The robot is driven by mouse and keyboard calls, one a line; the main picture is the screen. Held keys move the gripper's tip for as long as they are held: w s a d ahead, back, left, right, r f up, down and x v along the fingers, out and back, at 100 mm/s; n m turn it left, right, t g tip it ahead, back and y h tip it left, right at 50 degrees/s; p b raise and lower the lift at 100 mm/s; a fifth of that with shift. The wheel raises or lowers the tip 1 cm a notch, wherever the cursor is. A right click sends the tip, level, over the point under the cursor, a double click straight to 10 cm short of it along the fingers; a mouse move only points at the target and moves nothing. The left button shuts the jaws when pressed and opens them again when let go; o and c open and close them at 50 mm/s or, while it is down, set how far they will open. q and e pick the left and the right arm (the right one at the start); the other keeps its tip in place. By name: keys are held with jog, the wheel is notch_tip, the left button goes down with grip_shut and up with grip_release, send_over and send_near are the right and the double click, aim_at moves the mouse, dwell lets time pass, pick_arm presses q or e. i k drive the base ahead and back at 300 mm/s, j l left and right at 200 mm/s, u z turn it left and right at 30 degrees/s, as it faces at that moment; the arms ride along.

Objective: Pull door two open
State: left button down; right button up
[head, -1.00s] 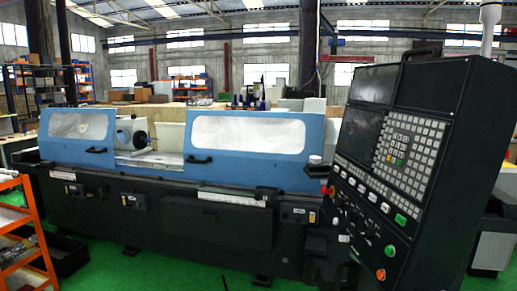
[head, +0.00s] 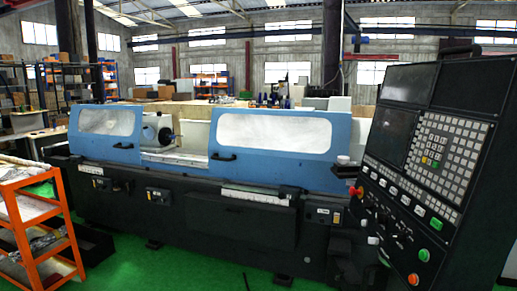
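The cylindrical grinder stands ahead in the head view with two blue sliding doors, each with a window. The left door (head: 107,121) has a dark handle (head: 123,146) near its lower right. The wider right door (head: 273,172) has a dark handle (head: 224,157) near its lower left. Between the doors is a gap showing the grey workhead (head: 156,130) and the bed inside. I cannot tell from any marking which door is door two. Neither of my grippers is in view.
A black control panel (head: 425,160) stands close at the right. An orange rack (head: 35,225) with items on its shelves stands at the lower left. Green floor (head: 190,270) is open in front of the grinder. Shelves (head: 210,87) and benches are behind.

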aim_at(304, 134)
jog(key=i+j+u, duration=0.35)
jog(key=i, duration=0.45)
jog(key=i+u, duration=0.35)
jog(key=i, duration=0.4)
jog(key=i+j+z, duration=0.15)
jog(key=i, duration=0.45)
jog(key=i+j+z, duration=0.15)
jog(key=i, duration=0.45)
jog(key=i+j+z, duration=0.2)
jog(key=i, duration=0.35)
jog(key=i+j+z, duration=0.15)
jog(key=i, duration=0.4)
jog(key=i+j+z, duration=0.15)
jog(key=i+j, duration=0.35)
jog(key=i, duration=0.05)
